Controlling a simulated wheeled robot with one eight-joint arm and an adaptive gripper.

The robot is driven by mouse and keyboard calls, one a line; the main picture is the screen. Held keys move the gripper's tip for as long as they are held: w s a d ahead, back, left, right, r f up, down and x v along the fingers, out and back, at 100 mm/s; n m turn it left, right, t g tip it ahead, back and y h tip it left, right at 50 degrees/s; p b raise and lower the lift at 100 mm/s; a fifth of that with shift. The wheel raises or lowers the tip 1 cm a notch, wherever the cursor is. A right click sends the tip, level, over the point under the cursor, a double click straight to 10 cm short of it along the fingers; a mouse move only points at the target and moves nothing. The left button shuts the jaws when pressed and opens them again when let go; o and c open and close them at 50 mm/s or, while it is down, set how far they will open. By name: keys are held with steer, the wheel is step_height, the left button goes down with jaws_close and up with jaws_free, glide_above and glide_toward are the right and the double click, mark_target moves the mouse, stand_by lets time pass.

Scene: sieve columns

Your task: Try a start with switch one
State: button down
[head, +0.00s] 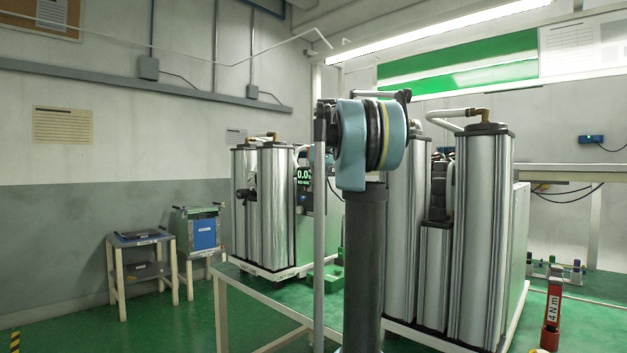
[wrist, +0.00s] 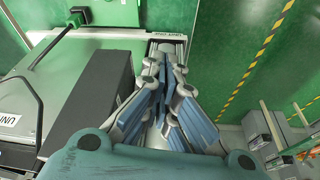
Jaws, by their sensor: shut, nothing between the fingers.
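No switch can be made out for certain in either view. The left sieve-column unit (head: 272,215) has shiny metal columns and a small dark display (head: 304,175) with green digits that seem to read 0.0. The right column unit (head: 480,235) stands nearer, partly behind my arm. In the wrist view my gripper (wrist: 166,70) is shut and empty. A dark box (wrist: 92,103) lies left of the fingers.

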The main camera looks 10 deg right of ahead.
mark_target(304, 197)
steer(key=shift+w+a+f, duration=0.35)
steer(key=shift+w+f, duration=0.15)
steer(key=shift+w, duration=0.2)
steer(key=shift+w+a+f, duration=0.3)
steer(key=shift+w+f, duration=0.2)
steer(key=shift+w, duration=0.15)
steer(key=shift+w+a+f, duration=0.35)
steer(key=shift+w+f, duration=0.15)
steer(key=shift+w, duration=0.2)
